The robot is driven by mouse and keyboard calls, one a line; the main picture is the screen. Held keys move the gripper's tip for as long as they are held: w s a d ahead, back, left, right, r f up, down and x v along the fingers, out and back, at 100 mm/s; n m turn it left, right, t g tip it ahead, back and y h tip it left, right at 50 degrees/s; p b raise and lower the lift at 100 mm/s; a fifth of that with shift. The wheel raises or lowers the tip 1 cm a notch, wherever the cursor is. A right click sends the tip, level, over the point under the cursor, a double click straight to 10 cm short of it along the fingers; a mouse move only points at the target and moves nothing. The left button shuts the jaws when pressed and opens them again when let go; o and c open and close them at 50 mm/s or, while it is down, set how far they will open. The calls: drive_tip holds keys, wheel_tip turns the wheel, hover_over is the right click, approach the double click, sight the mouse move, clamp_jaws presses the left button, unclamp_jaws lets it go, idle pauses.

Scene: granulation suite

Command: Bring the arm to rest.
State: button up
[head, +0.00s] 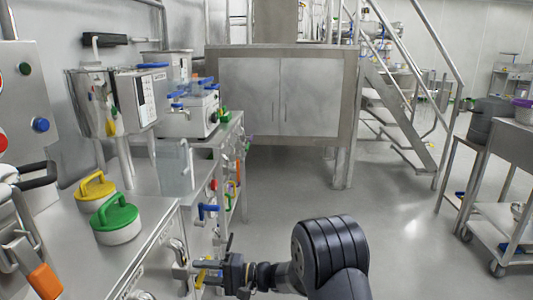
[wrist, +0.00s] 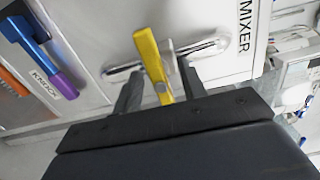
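My gripper (head: 203,272) is at the front of the steel bench on the left, low in the head view, with my dark arm reaching to it from the right. In the wrist view the two dark fingers (wrist: 158,88) stand apart. A yellow lever handle (wrist: 150,58) lies between them, with a visible gap to each finger, on a panel marked MIXER. The lever's yellow also shows small beside my gripper in the head view (head: 199,279). The fingertips are small and partly hidden in the head view.
Yellow-lidded (head: 95,188) and green-lidded (head: 116,220) tubs stand on the bench. A blue handle (head: 207,210) sticks out from its front. In the wrist view a blue-and-purple handle (wrist: 35,45) sits at left. The floor (head: 300,190) is open; a steel cart (head: 503,225) stands right.

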drive_tip(key=shift+a+n, duration=0.2)
drive_tip(key=shift+n, duration=0.8)
